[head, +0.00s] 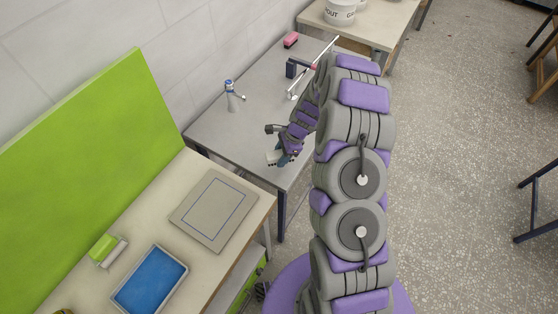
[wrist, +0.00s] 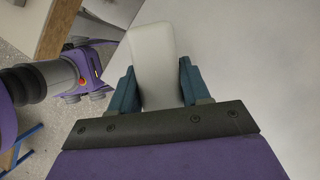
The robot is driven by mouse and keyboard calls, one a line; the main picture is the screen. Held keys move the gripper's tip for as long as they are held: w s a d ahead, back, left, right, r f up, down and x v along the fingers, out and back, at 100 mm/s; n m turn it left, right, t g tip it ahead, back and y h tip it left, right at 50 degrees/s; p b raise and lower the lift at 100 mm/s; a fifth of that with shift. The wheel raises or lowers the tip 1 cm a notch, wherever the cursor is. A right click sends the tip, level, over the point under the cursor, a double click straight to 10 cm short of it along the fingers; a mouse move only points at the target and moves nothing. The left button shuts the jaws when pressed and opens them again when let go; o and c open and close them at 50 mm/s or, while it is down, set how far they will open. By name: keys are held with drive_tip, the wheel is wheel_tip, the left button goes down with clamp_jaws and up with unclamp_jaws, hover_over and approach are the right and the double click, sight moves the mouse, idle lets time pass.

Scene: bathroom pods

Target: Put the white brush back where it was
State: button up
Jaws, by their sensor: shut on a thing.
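The white brush (wrist: 152,55) is between the two teal fingers of my gripper (wrist: 158,88) in the wrist view, with its pale, smooth end pointing away from my wrist. My gripper is shut on it. In the head view my gripper (head: 279,158) is low over the near right part of the grey table (head: 213,127), and a small bit of white shows at its fingers. Most of the brush is hidden there, and I cannot tell whether it touches the table top.
On the grey table are a white-and-blue bottle (head: 233,98), a dark block (head: 291,68), a white-barred tool (head: 303,82) and a pink block (head: 290,40). The nearer bench holds a grey board (head: 190,207), a blue tray (head: 150,282) and a green-and-white item (head: 105,247).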

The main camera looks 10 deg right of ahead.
drive_tip(key=shift+w+a+f, duration=0.2)
drive_tip(key=shift+w+a, duration=0.05)
wheel_tip(320, 180, down, 3)
drive_tip(key=shift+f+b, duration=0.15)
drive_tip(key=shift+b, duration=0.35)
drive_tip(key=o, duration=1)
